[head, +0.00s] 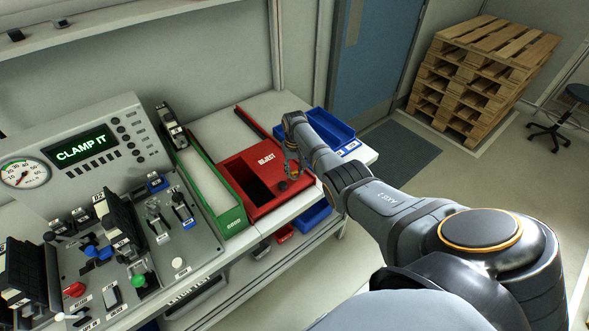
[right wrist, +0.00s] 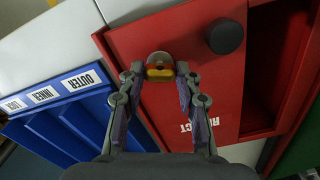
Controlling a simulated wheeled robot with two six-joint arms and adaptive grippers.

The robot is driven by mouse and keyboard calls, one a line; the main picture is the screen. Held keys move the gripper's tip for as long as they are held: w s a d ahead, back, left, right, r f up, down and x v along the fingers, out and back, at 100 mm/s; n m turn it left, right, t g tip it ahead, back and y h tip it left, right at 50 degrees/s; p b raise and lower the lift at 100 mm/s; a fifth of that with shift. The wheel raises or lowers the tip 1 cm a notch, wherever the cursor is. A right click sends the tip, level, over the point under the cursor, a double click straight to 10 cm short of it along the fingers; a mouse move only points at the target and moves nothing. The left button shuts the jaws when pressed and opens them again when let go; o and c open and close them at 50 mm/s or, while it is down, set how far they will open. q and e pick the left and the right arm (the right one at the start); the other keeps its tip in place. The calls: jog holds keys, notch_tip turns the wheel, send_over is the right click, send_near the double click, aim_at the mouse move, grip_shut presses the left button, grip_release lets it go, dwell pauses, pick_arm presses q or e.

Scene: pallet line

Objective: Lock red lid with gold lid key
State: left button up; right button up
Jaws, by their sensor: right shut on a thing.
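The red lid (head: 267,163) marked REJECT covers part of the red bin on the bench. It fills the middle of the right wrist view (right wrist: 208,95), with a black round knob (right wrist: 225,38) on it. My right gripper (head: 293,170) is over the lid's right side. In the right wrist view its fingertips (right wrist: 160,76) are shut on the gold lid key (right wrist: 159,72). A round grey piece shows just beyond the key, at the lid. I cannot tell whether the key is seated in a lock. My left gripper is not in view.
A blue tray (head: 333,130) with labelled slots stands right of the bin. A long green bin (head: 229,215) stands left of it. A control panel (head: 110,150) reading CLAMP IT and several levers fill the bench's left. Stacked pallets (head: 478,75) stand far right.

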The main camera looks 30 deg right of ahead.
aim_at(294, 171)
jog(key=shift+n, duration=1.9)
jog(key=o, duration=1.2)
jog(key=shift+c, duration=0.2)
jog(key=shift+r, duration=0.1)
notch_tip(294, 171, up, 12)
